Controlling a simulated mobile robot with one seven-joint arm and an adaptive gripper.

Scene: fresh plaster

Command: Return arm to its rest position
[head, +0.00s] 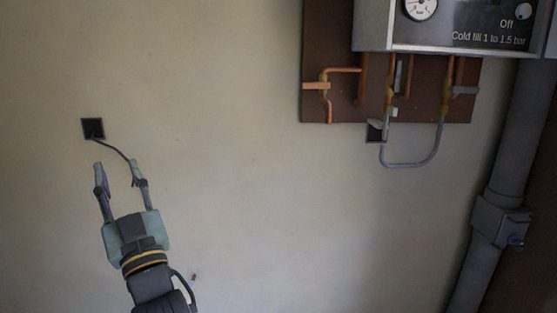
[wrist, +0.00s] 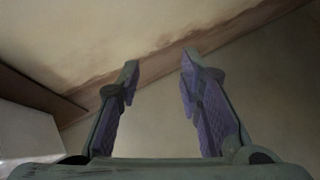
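My gripper (head: 118,167) shows at the left of the head view, pointing up in front of the pale plaster wall. Its two fingers are apart, and I see nothing held between them. In the wrist view my gripper (wrist: 160,75) also shows its two fingers, with purple inner pads, spread with an empty gap. A small dark wall box (head: 93,128) sits just above the fingers in the head view. A dark cable (head: 116,149) runs from this box down towards the right fingertip; I cannot tell whether it touches the finger.
A boiler (head: 450,48) with a gauge hangs at the upper right, above a brown board (head: 337,100) with copper pipes. A second dark wall box (head: 374,133) sits below the board. A thick grey pipe (head: 508,160) runs down the right side. The middle wall is clear.

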